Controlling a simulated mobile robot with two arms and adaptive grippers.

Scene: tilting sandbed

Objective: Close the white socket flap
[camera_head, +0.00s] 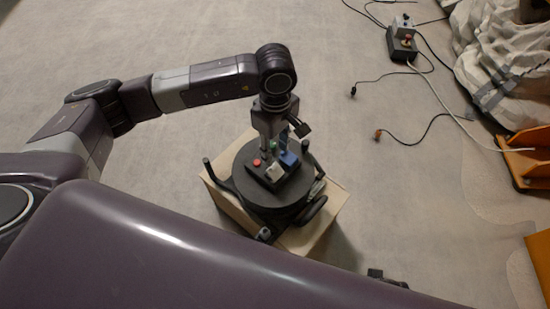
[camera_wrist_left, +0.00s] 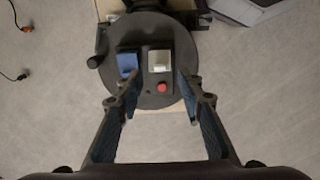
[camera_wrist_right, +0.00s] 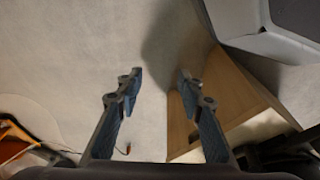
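The white socket (camera_wrist_left: 160,61) sits on a dark box on a round black turntable, beside a blue socket (camera_wrist_left: 128,62). In the head view the white socket (camera_head: 275,171) is at the front of the box. Whether its flap stands up or lies flat is hard to tell. My left gripper (camera_head: 282,136) points down above the box; in its wrist view the open fingers (camera_wrist_left: 158,80) stand apart, one overlapping the blue socket's lower edge, the other right of the white socket. Nothing is between them. My right gripper (camera_wrist_right: 160,77) is open and empty, away from the box.
A red button (camera_wrist_left: 163,88) is near the white socket. The turntable (camera_head: 240,180) has dark handles and rests on a light wooden crate (camera_head: 325,215). Cables, another small device (camera_head: 402,45) and an orange bracket (camera_head: 525,160) lie at the right. Carpet around the crate is mostly clear.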

